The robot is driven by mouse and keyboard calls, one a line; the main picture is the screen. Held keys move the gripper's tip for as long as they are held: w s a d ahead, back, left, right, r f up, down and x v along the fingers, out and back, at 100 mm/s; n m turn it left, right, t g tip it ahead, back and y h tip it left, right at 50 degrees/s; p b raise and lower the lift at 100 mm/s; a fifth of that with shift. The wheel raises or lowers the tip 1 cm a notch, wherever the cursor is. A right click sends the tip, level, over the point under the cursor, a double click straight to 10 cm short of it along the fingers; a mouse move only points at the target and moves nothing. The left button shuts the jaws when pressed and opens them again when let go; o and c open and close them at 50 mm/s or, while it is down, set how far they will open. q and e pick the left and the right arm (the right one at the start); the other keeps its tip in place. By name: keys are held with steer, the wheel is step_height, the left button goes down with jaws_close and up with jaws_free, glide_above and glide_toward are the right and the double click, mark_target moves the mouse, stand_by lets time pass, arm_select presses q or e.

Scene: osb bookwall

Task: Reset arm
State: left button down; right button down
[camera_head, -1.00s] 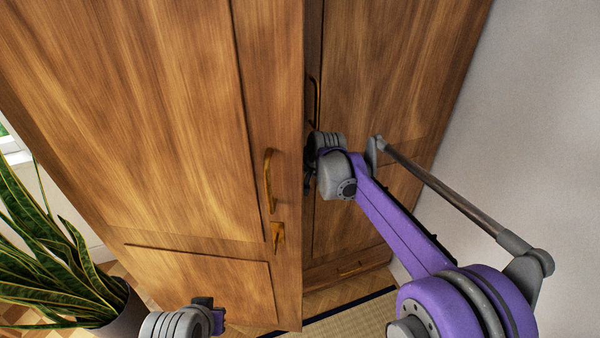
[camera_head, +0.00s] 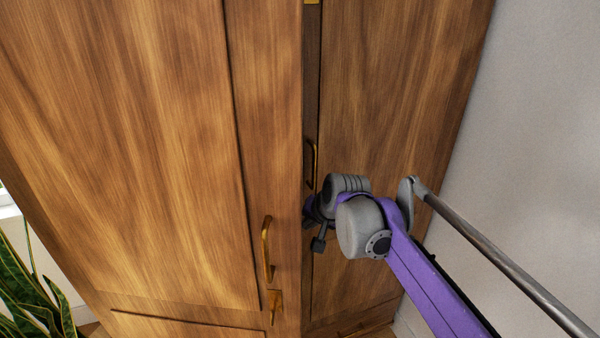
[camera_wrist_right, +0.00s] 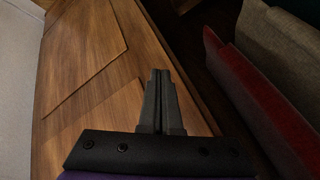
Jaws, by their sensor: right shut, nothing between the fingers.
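My right gripper (camera_head: 316,226) is at the dark gap between the two doors of a wooden wardrobe, partly hidden behind the edge of the left door (camera_head: 150,130). In the right wrist view its two dark fingers (camera_wrist_right: 160,78) are pressed together with nothing between them. They point along the inner side of a wooden panel (camera_wrist_right: 100,60), over a dark space. My purple and grey right arm stretches in from the lower right. My left gripper is out of view.
The left door has a brass handle (camera_head: 267,248); the right door (camera_head: 395,100) has another (camera_head: 311,165). Red fabric-like (camera_wrist_right: 265,100) and grey shapes stand close on the right in the wrist view. A white wall (camera_head: 540,150) is at right, a plant (camera_head: 35,300) at lower left.

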steer(key=s+d+f+n+h, duration=0.1)
steer(key=s+d+f, duration=0.4)
steer(key=s, duration=0.5)
steer(key=s+d+f+n+h, duration=0.1)
steer(key=s+d+f, duration=0.3)
steer(key=s, duration=0.6)
steer(key=s+d+f+n+h, duration=0.1)
steer(key=s+d+f, duration=0.4)
steer(key=s, duration=0.5)
steer(key=shift+s+d+f+n+g, duration=0.2)
steer(key=shift+d+f+n+g, duration=0.15)
steer(key=shift+f, duration=0.3)
steer(key=shift+w+r, duration=0.1)
